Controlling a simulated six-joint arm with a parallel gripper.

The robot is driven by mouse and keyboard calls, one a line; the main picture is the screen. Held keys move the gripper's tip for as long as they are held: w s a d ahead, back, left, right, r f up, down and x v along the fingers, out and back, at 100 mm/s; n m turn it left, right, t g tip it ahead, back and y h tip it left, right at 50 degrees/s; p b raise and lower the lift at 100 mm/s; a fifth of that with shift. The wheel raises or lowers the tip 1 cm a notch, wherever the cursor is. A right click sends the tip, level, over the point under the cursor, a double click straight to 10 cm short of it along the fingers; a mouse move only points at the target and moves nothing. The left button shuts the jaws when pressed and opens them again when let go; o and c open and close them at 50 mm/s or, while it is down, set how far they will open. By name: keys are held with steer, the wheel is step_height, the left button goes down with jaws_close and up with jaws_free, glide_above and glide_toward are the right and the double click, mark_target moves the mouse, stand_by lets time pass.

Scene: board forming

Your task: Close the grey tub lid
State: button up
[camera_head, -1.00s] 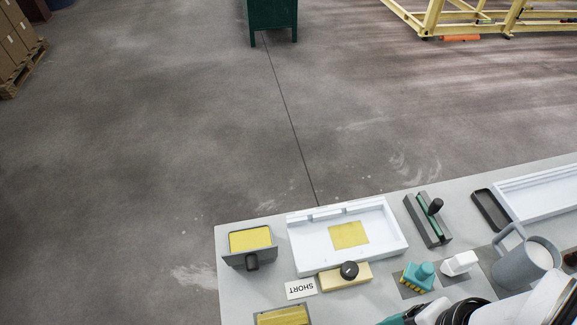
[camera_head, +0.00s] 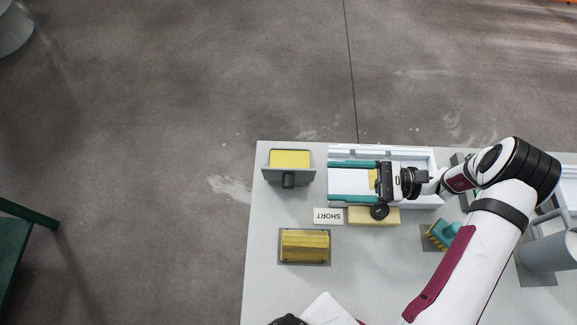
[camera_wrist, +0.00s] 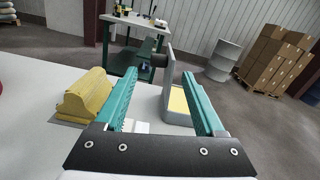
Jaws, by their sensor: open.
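The grey tub (camera_head: 271,161) stands at the table's far left corner with yellow material inside. Its grey lid (camera_head: 304,174) stands raised along the tub's near side, with a black knob (camera_head: 289,181) facing the near side. In the wrist view the tub (camera_wrist: 176,117) is ahead, the lid (camera_wrist: 170,78) is upright and seen nearly edge-on, and the knob (camera_wrist: 158,60) sticks out to the left. My gripper (camera_head: 331,181) is open and empty, above the white tray, to the right of the tub. Its fingers point left towards the lid and appear apart from it.
The white tray (camera_head: 341,150) lies under my fingers. A yellow block with a black knob (camera_head: 379,212) and a SHORT card (camera_head: 328,216) lie on its near side. A yellow ridged block (camera_head: 305,245) sits nearer. The table between tub and ridged block is mostly clear.

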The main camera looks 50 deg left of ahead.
mark_target(291, 180)
steer(key=x, duration=1.1)
steer(key=shift+s, duration=0.15)
jaws_close()
stand_by(0.9)
